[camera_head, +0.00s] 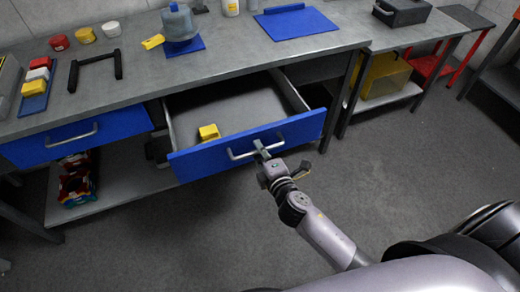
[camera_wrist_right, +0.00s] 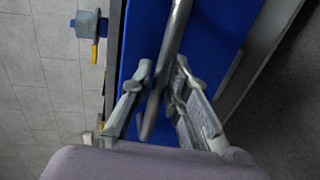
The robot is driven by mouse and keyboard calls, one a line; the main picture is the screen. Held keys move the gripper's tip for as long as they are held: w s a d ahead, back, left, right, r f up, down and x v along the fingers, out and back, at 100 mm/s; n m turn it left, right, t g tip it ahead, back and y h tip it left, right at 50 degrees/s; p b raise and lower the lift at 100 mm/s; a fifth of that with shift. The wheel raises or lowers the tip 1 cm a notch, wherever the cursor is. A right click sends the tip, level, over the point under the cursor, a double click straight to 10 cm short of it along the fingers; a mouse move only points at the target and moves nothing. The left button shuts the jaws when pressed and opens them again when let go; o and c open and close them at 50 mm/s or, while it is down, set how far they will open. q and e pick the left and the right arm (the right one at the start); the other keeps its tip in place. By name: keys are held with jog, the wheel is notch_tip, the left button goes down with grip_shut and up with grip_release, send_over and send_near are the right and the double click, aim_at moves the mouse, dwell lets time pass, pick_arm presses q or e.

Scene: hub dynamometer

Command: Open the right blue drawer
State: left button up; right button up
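The right blue drawer (camera_head: 215,160) is pulled well out from under the workbench, and its grey interior shows. Its front carries a pale bar handle (camera_head: 240,154). My right gripper (camera_head: 262,150) is at the right part of this handle. In the right wrist view the handle (camera_wrist_right: 177,30) runs between the two fingers of the gripper (camera_wrist_right: 161,70), which are drawn in close around it. The blue front (camera_wrist_right: 215,30) lies just beyond them. A yellow item (camera_head: 209,132) is inside the drawer. My left gripper is not in view.
The left blue drawer (camera_head: 75,136) is shut. The workbench top (camera_head: 225,65) holds a blue jug-like item (camera_head: 178,22), a blue mat (camera_head: 296,22) and a black handle-shaped part (camera_head: 95,67). The floor (camera_head: 200,240) before the drawer is clear apart from my arm.

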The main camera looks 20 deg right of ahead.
jog(key=shift+o, duration=1.2)
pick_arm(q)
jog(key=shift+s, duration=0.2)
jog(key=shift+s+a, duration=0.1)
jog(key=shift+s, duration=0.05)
pick_arm(e)
jog(key=shift+s, duration=0.1)
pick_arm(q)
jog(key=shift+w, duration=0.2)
pick_arm(e)
jog(key=v, duration=1.2)
